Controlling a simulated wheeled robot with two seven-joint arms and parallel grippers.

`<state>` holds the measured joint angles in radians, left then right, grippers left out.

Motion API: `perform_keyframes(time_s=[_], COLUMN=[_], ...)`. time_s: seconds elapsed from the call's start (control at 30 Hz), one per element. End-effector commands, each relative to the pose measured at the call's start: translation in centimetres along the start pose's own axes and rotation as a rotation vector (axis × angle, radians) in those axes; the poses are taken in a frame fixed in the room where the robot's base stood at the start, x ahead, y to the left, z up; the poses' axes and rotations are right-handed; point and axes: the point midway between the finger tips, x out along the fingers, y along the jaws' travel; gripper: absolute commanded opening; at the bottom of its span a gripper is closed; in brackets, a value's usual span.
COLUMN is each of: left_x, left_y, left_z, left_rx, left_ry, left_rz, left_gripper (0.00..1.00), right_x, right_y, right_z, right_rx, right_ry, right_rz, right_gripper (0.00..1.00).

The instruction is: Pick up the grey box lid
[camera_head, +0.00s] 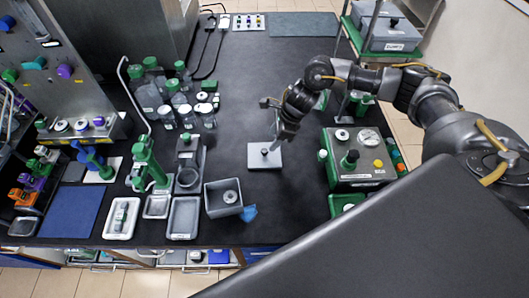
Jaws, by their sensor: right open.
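The grey box lid (257,161), a flat light-grey plate with a dark knob, lies on the black bench near its middle. An open grey box (222,207) with a round piece inside stands to the left of it and nearer the front edge. My right gripper (272,121) is open and empty, above and just behind the lid's knob. It looks apart from the knob, though the exact height gap is hard to tell. My left gripper is not in view.
A green device with a gauge (370,139) stands right of the lid. Bottles (187,117) and a green pipette stand (146,160) stand to the left. Grey trays (183,218) line the front edge. Another lidded grey box (388,28) sits at the back right.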

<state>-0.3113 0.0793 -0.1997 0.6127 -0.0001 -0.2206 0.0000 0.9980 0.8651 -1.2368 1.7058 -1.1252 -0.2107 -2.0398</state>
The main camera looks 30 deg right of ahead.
Motion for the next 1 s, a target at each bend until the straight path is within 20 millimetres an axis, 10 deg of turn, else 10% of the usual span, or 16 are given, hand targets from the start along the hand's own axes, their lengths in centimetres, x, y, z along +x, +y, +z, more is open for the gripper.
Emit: perform_keyframes(time_s=[1.0], left_x=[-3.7], left_y=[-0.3], left_z=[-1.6], left_rx=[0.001], left_ry=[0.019], left_rz=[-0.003], left_gripper=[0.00], right_x=[7.0], right_y=[-0.2], right_z=[-0.3], right_rx=[0.003], right_ry=[0.001], right_rz=[-0.002], right_gripper=[0.48])
